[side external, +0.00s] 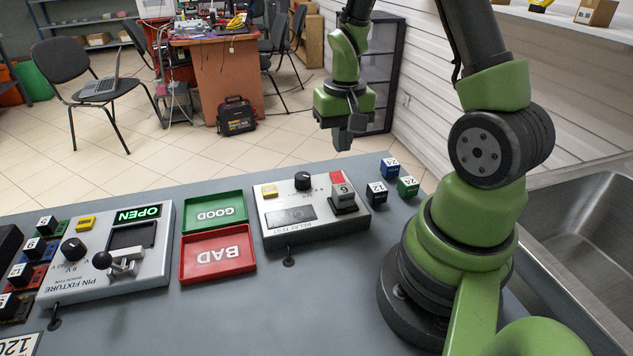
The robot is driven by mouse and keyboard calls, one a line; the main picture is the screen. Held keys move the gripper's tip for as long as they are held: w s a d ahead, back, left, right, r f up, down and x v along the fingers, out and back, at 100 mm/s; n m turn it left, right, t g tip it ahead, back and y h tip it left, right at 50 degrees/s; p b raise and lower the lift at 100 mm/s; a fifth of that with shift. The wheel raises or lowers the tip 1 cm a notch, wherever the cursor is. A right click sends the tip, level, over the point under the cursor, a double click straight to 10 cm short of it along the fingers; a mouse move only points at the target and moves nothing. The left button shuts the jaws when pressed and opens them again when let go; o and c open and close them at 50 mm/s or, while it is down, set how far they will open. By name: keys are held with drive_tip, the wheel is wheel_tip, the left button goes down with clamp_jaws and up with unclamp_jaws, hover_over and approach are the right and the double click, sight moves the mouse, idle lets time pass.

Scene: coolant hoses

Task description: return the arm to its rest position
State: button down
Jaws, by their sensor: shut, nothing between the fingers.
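My gripper (343,140) hangs in the air, pointing down, above the back edge of the bench in the side external view. Its fingers are shut and hold nothing. It is above and apart from the relay tester (285,232), a white box with a black knob, a dark display and a yellow button.
Black, blue (390,168) and green (408,186) blocks stand right of the tester. Left of it lie a green GOOD tray (239,211) and a red BAD tray (186,268). The pin fixture (88,281) shows OPEN, with several blocks beside it. A sink (600,225) is right.

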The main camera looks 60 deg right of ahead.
drive_tip(key=a+r+n+t, duration=0.2)
drive_tip(key=a+r+t, duration=0.2)
drive_tip(key=a+r, duration=0.7)
drive_tip(key=s+a+r+n+t+y, duration=0.2)
drive_tip(key=s+a+r+n+t, duration=0.1)
drive_tip(key=s+a+r, duration=0.2)
drive_tip(key=s+r, duration=0.2)
drive_tip(key=s, duration=0.1)
drive_tip(key=shift+s+a+r, duration=0.2)
drive_tip(key=shift+s+r, duration=0.05)
drive_tip(key=shift+r, duration=0.15)
